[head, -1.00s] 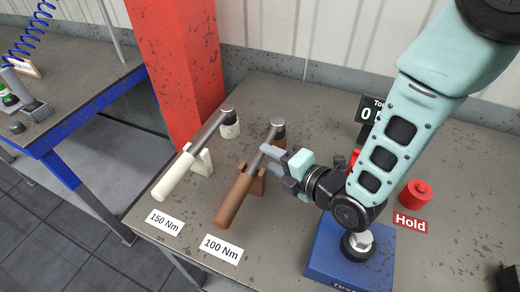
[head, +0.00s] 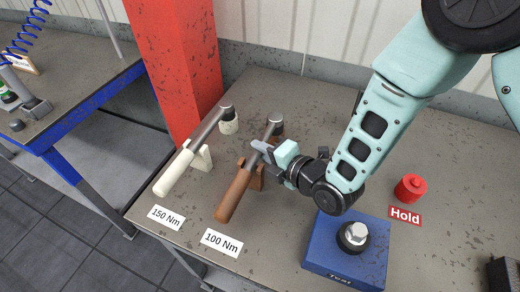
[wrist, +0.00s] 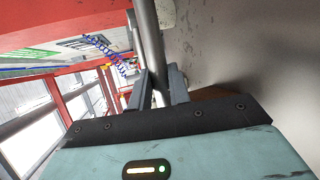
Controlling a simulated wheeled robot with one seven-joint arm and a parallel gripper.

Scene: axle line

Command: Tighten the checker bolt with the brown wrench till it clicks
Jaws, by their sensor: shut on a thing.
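The brown wrench (head: 237,190) lies on its brown stand, behind the 100 Nm label (head: 221,243). My gripper (head: 262,150) is at its metal shaft, just past the brown handle. In the wrist view the two fingers (wrist: 160,88) stand on either side of the grey shaft (wrist: 148,45) and are shut on it. The checker bolt (head: 355,233) is a silver hex head in a black collar on the blue checker block (head: 345,262), to the right of my gripper. Nothing sits on the bolt.
A cream wrench (head: 175,172) lies on its stand to the left, by the 150 Nm label (head: 166,217). A red cylinder (head: 411,188) stands behind the Hold label (head: 405,216). A red post (head: 180,70) rises behind the wrenches. The bench between wrench and block is clear.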

